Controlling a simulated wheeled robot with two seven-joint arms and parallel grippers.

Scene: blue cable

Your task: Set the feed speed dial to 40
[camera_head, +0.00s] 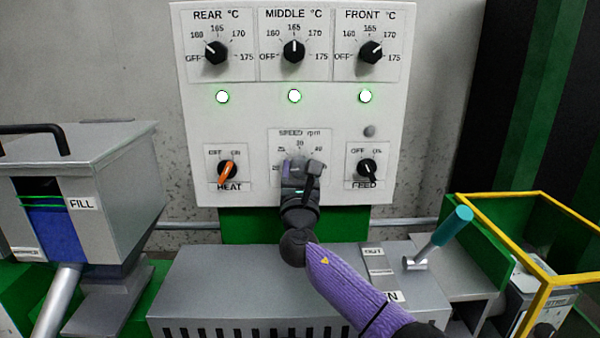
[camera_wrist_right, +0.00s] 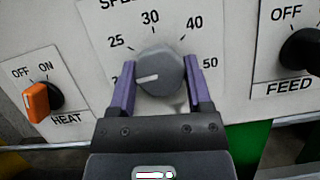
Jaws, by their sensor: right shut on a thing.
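The grey speed dial (camera_wrist_right: 160,72) sits on the white panel under the label SPEED rpm, with 25, 30, 40 and 50 around it. Its white pointer line points left and slightly down, toward a mark partly hidden by the left finger. My right gripper (camera_wrist_right: 160,82) has its purple fingers on both sides of the dial, shut on it. In the head view my right gripper (camera_head: 303,170) covers most of the dial. My left gripper is not in view.
An orange HEAT knob (camera_head: 227,171) is left of the dial and a black FEED knob (camera_head: 367,170) right. Three temperature knobs and green lamps are above. A teal-handled lever (camera_head: 452,226) and yellow frame (camera_head: 541,289) stand at right, a FILL hopper (camera_head: 110,180) at left.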

